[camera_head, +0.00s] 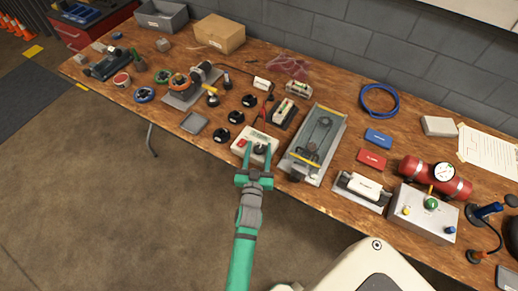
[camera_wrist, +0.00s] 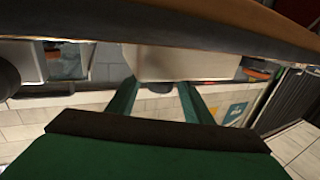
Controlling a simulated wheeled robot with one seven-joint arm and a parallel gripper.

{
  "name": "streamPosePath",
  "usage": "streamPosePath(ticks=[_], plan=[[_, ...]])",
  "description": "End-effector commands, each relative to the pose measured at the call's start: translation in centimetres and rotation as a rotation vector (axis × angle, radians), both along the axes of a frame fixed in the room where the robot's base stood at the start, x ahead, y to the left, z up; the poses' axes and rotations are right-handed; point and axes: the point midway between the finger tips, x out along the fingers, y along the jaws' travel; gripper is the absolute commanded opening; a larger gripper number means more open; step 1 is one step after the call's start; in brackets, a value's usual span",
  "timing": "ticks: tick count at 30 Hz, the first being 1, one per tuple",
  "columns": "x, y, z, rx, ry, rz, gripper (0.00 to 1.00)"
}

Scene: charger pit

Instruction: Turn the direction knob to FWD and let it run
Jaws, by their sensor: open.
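A white control box (camera_head: 250,135) stands at the front edge of the bench, left of the grey belt unit (camera_head: 333,124). It has a red button (camera_head: 241,143) at its left and a dark round knob (camera_head: 260,148) at its right. My green gripper (camera_head: 259,153) is open, with its two fingers on either side of the knob in the head view. I cannot tell whether they touch it. In the wrist view my gripper (camera_wrist: 157,88) has its fingers spread below a pale box (camera_wrist: 160,62), with nothing seen between them. The knob's pointer and labels are too small to read.
Several black round parts (camera_head: 236,117) and a grey tray (camera_head: 194,122) lie left of the box. A white part in a holder (camera_head: 362,188) and a grey valve box (camera_head: 421,211) with a red tank (camera_head: 434,175) stand to the right. The floor in front is clear.

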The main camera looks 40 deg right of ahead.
Motion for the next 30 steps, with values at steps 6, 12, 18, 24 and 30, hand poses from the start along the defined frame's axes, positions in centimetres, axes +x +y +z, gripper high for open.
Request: streamPosePath(ticks=[6,12,18,24,30], plan=[[0.14,-0.2,-0.05,0.001,0.001,0.0,0.46],[0.14,-0.17,-0.04,0.001,0.001,0.0,0.32],[0.14,-0.17,-0.03,0.001,0.001,0.0,0.07],[0.13,-0.15,-0.04,0.001,0.001,-0.007,0.07],[0.08,-0.18,-0.09,0.002,0.001,-0.034,0.07]])
